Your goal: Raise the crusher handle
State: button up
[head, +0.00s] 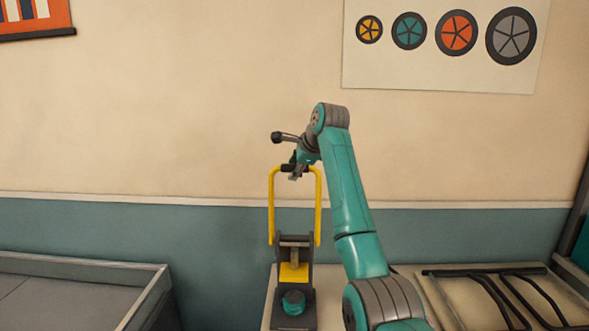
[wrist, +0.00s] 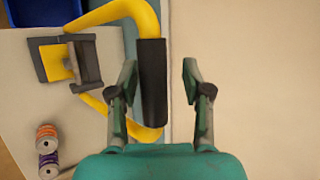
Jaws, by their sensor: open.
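The crusher (head: 295,242) stands on a pale bench, a dark frame with a yellow block inside. Its yellow U-shaped handle (head: 271,208) stands upright above the frame, with a dark grip across the top. My gripper (head: 297,172) is at that grip and partly overlaps it in the head view. In the wrist view, my gripper (wrist: 160,70) is open. The dark grip (wrist: 152,85) shows between its two fingers, closer to the left one. Contact between finger and grip cannot be told. The crusher frame (wrist: 86,62) shows at left.
A teal round piece (head: 293,302) sits at the crusher's base. A grey-walled tray (head: 130,266) is at left, and a rack with dark bars (head: 485,272) at right. The wall is behind.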

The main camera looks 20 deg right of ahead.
jog(key=v, duration=1.2)
jog(key=shift+s, duration=0.1)
dwell(0.4)
